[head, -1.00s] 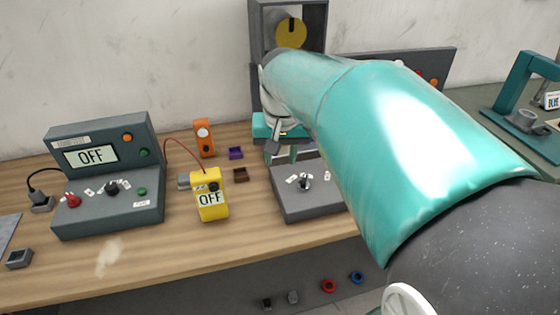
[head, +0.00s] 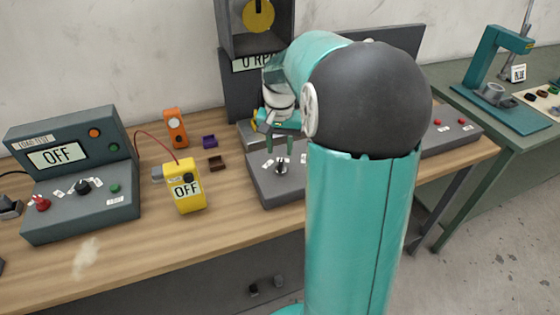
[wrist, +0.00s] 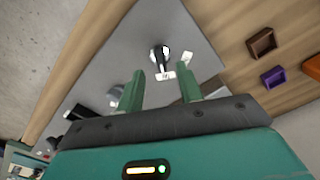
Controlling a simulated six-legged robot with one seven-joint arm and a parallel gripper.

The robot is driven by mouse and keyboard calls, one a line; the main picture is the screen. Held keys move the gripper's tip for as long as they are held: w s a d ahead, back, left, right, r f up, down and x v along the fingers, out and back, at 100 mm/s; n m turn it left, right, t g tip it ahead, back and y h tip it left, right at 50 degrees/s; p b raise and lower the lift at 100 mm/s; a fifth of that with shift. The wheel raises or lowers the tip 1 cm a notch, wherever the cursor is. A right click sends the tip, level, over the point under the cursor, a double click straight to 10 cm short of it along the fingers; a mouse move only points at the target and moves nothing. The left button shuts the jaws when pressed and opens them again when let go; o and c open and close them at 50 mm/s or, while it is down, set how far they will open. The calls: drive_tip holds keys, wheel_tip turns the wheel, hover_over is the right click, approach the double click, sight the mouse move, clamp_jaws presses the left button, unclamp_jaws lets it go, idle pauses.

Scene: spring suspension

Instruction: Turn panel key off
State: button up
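The grey sloped panel (head: 265,190) in the middle of the bench has a small dark key or knob (head: 281,168) with small white labels around it. In the wrist view the same key (wrist: 159,56) stands just beyond my fingertips, roughly centred between them. My gripper (head: 279,147) hangs above the panel with its two green fingers pointing down. In the wrist view the fingers of my gripper (wrist: 161,80) are spread apart with nothing between them. They look apart from the key. The right part of this panel is hidden behind my arm in the head view.
A grey console (head: 80,210) reading OFF stands at left, with a red knob (head: 40,203). A yellow meter (head: 185,188) reading OFF and an orange device (head: 175,127) stand between. Purple (head: 209,141) and brown (head: 217,163) trays lie nearby. A rig with a yellow disc (head: 258,16) rises behind.

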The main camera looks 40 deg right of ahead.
sight(280, 165)
wheel_tip(280, 165, down, 6)
drive_tip(key=shift+f, duration=0.1)
drive_tip(key=shift+d, duration=0.1)
clamp_jaws()
